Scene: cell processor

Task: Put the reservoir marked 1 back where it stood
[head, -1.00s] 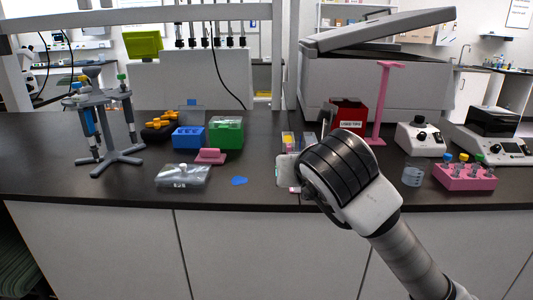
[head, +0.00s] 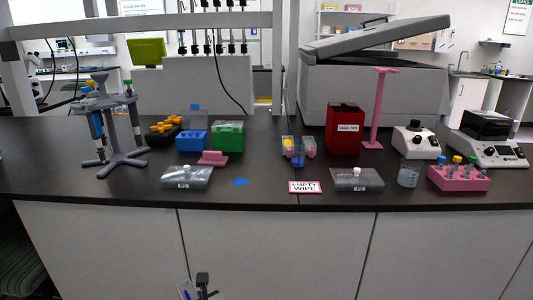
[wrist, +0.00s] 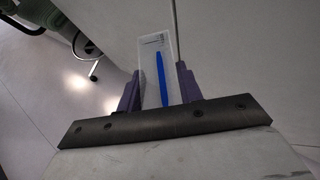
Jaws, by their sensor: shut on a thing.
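My gripper (wrist: 160,88) is shut on a clear, pale-walled container (wrist: 151,56), likely the reservoir, with a blue strip inside. Its dark fingers stand on either side of it. Small dark marks show near its far end, but I cannot read a 1. In the head view my gripper (head: 203,283) is at the bottom edge, low in front of the bench's cabinet doors, with the container (head: 185,291) partly cut off by the picture's edge. Two clear lidded boxes with small labels stand on the bench, one on the left (head: 187,178) and one on the right (head: 357,179).
An EMPTY WIPE card (head: 304,187) lies at the front edge, with a blue patch (head: 240,181) to its left. Pink holders (head: 309,147), a red bin (head: 345,129), a beaker (head: 408,176) and a pink tube rack (head: 459,179) stand around.

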